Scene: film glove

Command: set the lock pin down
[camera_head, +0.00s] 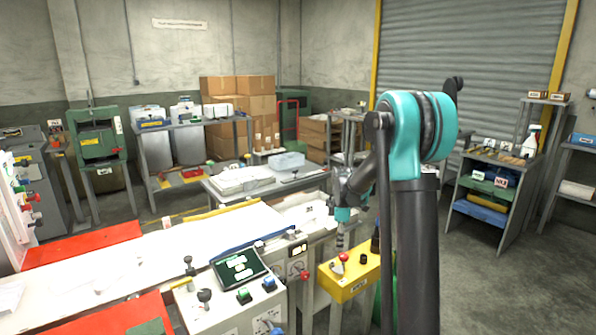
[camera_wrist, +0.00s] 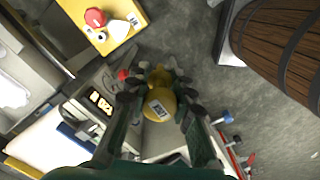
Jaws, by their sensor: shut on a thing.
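In the wrist view my gripper (camera_wrist: 158,88) is shut, with its dark fingers on both sides of a rounded yellow piece with a pale label. I take this piece to be the lock pin (camera_wrist: 160,103). It hangs between the fingers, over the grey floor and the edge of a machine as seen from the wrist. Its lower end is hidden. In the head view my arm stands right of centre, and the pin cannot be made out there.
A yellow control box (camera_head: 349,273) with a red button stands near the arm; it also shows in the wrist view (camera_wrist: 118,30). A white console (camera_head: 232,303) with a screen is left of it. A wooden barrel (camera_wrist: 280,45) shows at upper right in the wrist view. Shelves (camera_head: 492,205) stand right.

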